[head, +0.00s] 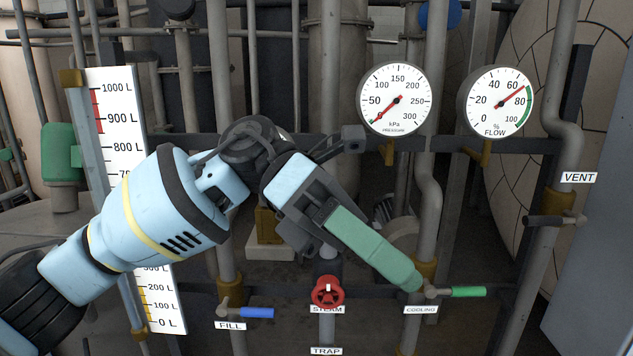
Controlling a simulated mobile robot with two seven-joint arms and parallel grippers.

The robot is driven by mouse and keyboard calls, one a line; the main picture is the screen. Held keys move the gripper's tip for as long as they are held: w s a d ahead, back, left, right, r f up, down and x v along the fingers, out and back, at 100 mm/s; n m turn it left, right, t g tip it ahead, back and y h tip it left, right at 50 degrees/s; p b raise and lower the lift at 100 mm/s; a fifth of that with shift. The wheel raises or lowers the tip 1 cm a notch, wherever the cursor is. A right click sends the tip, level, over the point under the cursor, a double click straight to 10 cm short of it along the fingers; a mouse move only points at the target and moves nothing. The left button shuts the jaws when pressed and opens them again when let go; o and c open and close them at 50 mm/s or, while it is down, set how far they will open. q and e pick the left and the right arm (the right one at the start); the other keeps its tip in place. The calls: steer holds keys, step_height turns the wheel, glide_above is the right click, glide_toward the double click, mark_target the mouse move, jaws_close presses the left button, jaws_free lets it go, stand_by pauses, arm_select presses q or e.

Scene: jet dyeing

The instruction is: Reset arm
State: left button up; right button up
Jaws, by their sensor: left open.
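My left arm comes in from the left, and my left gripper (408,279) points down and to the right. Its long green finger ends right beside the cooling valve's body. I cannot tell whether it touches the pipe or valve. The jaws are open and I see nothing held between them. The cooling valve's green handle (468,292) lies level, pointing right, just beyond the fingertip. My right gripper is not in view.
A red steam wheel (327,291) and a blue fill handle (257,313) sit low, left of the fingertip. The pressure gauge (394,98) reads near 0; the flow gauge (495,101) reads between 60 and 80. My arm partly covers the level scale (124,130). Vertical pipes crowd behind.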

arm_select(q)
steer(key=w+a+f+n+t+h, duration=0.2)
steer(key=w+f+n+t+h, duration=0.45)
steer(key=n, duration=0.45)
steer(key=w+a+f+n+t+h, duration=0.1)
steer(key=w+f+n+t+h, duration=0.35)
steer(key=n+t+h, duration=0.5)
steer(key=w+a+f+n+t+y, duration=0.2)
steer(key=a+f+n+t+y, duration=0.2)
steer(key=f+n+t+y, duration=0.45)
steer(key=w+a+f+n+t+y, duration=0.2)
steer(key=a+f+n+t+y, duration=0.25)
steer(key=f+n, duration=0.7)
steer(key=s+a+f+n+g+y, duration=0.2)
steer(key=s+a+f+n+y, duration=0.2)
steer(key=f, duration=0.4)
steer(key=s+a+f+n+g+y, duration=0.1)
steer(key=s+a+f+n+y, duration=0.35)
steer(key=f, duration=0.45)
steer(key=s+a+f+n+g+y, duration=0.1)
steer(key=s+a+f+g, duration=0.2)
steer(key=s+f, duration=0.3)
steer(key=s+a+f+n+g+y, duration=0.2)
steer(key=s+f, duration=0.4)
steer(key=s, duration=0.4)
steer(key=shift+a+f+g, duration=0.2)
steer(key=shift+a+g, duration=0.2)
steer(key=shift+a, duration=0.35)
